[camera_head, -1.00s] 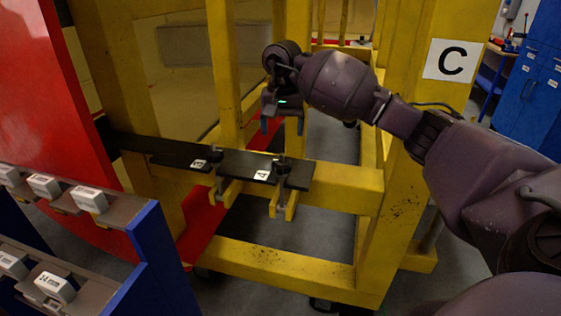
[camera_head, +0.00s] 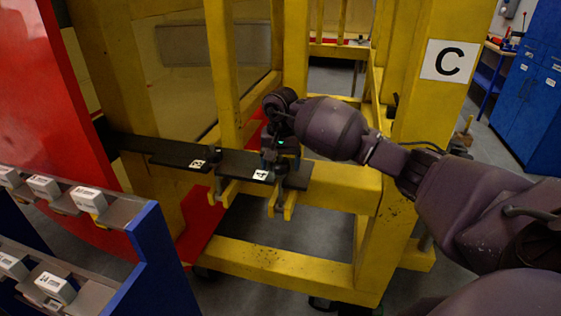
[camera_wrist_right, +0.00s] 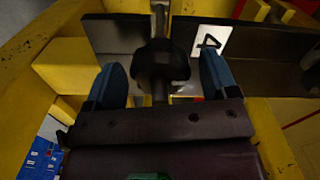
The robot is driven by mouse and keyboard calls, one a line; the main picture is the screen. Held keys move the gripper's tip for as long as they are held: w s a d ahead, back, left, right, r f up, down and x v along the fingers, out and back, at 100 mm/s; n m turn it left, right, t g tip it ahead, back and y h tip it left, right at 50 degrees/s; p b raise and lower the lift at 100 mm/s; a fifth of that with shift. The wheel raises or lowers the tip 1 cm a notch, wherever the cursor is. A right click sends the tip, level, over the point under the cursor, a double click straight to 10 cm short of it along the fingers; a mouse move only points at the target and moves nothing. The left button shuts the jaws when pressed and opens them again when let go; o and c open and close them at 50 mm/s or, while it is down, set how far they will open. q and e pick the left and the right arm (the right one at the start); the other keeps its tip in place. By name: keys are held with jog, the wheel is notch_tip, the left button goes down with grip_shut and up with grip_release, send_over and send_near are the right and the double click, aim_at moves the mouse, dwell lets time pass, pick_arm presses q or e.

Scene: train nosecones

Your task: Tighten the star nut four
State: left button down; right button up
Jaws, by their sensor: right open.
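Star nut four (camera_wrist_right: 165,62) is a dark round knob on an upright threaded rod, beside the label marked 4 (camera_wrist_right: 211,41). In the right wrist view it sits between the two blue-padded fingers of my right gripper (camera_wrist_right: 162,72). The fingers are open around it, with a visible gap on each side. In the head view my right gripper (camera_head: 280,158) points down over the black bar (camera_head: 236,163) at the label 4 (camera_head: 260,175) and hides the nut. My left gripper is not in view.
Another nut and clamp (camera_head: 215,155) stand by the label 3 (camera_head: 198,164), left of my right gripper. Yellow frame posts (camera_head: 297,60) rise behind. A blue rack (camera_head: 160,255) with white-labelled parts is at lower left, by a red panel (camera_head: 40,110).

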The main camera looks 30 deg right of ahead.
jog(key=c, duration=0.9)
jog(key=shift+c, duration=0.2)
